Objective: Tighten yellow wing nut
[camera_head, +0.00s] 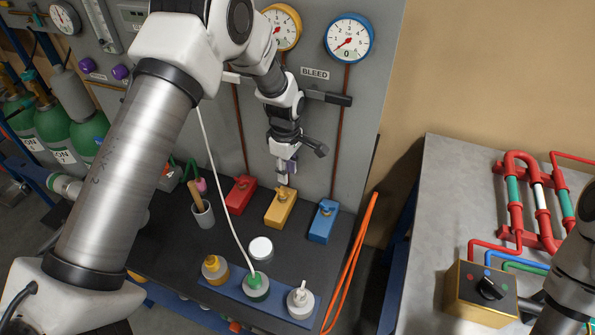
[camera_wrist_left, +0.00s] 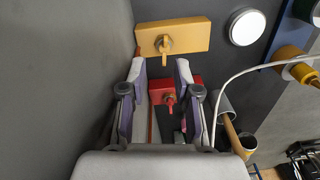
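The yellow clamp block (camera_head: 279,210) lies on the dark bench between a red block and a blue block. Its yellow wing nut (camera_head: 284,192) sits on top. My left gripper (camera_head: 284,179) points down just above and behind the wing nut in the head view. In the left wrist view, my left gripper (camera_wrist_left: 160,73) is open with a gap between its fingers. There the yellow block (camera_wrist_left: 190,35) and the wing nut (camera_wrist_left: 164,44) lie just beyond the fingertips, with nothing held. My right gripper is out of view; only part of its arm shows at the lower right.
The red block (camera_head: 240,197) and blue block (camera_head: 322,225) flank the yellow one. A grey gauge panel (camera_head: 375,110) rises behind. A white tube crosses the bench.

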